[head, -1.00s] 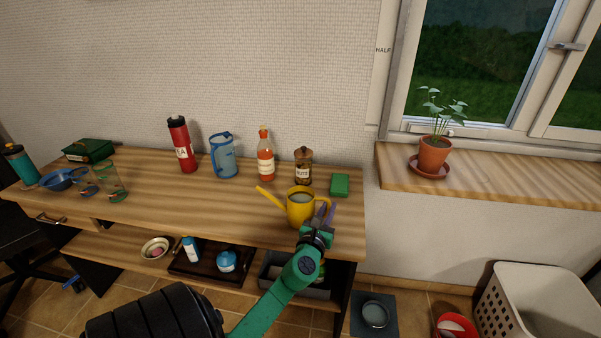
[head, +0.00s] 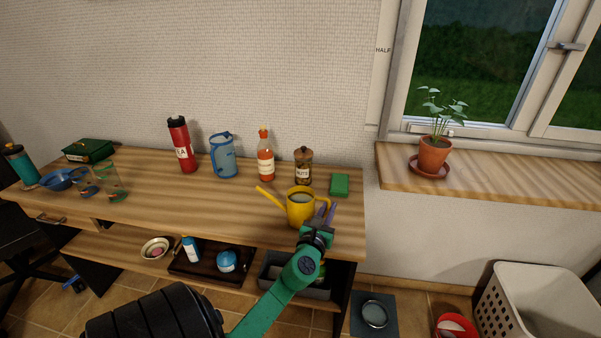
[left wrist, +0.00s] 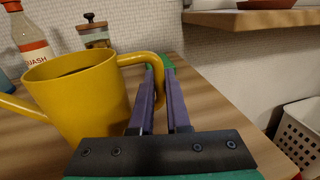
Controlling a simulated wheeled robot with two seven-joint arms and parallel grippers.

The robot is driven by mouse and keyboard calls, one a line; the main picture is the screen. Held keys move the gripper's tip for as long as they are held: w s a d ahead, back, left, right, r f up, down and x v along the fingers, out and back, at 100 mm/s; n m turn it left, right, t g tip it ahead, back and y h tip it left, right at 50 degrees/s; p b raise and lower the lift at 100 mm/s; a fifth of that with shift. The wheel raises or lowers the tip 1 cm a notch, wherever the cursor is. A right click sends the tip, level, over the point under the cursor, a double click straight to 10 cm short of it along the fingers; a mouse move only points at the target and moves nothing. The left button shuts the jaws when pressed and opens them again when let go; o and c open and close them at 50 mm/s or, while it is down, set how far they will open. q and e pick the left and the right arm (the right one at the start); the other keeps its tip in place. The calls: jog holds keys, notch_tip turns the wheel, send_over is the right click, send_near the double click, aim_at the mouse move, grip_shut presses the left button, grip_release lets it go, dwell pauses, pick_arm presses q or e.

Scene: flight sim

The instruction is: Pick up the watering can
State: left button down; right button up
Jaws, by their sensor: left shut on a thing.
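The yellow watering can (head: 300,207) stands upright on the right part of the wooden table, its spout pointing left. In the left wrist view the can (left wrist: 80,100) fills the left side, and its handle loops to the right between the fingers. My left gripper (head: 325,212) is at the can's right side, with its purple fingers shut on the handle. The fingers also show in the left wrist view (left wrist: 160,90). The can's base seems to rest on the table. My right gripper is not in view.
Behind the can on the table (head: 150,195) stand a squash bottle (head: 266,158), a nuts jar (head: 303,168) and a green sponge-like block (head: 339,185). A blue pitcher (head: 223,158) and red flask (head: 181,146) stand further left. A potted plant (head: 434,152) sits on the windowsill.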

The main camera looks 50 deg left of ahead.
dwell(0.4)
pick_arm(q)
notch_tip(320, 180, up, 20)
jog(key=p, duration=1.7)
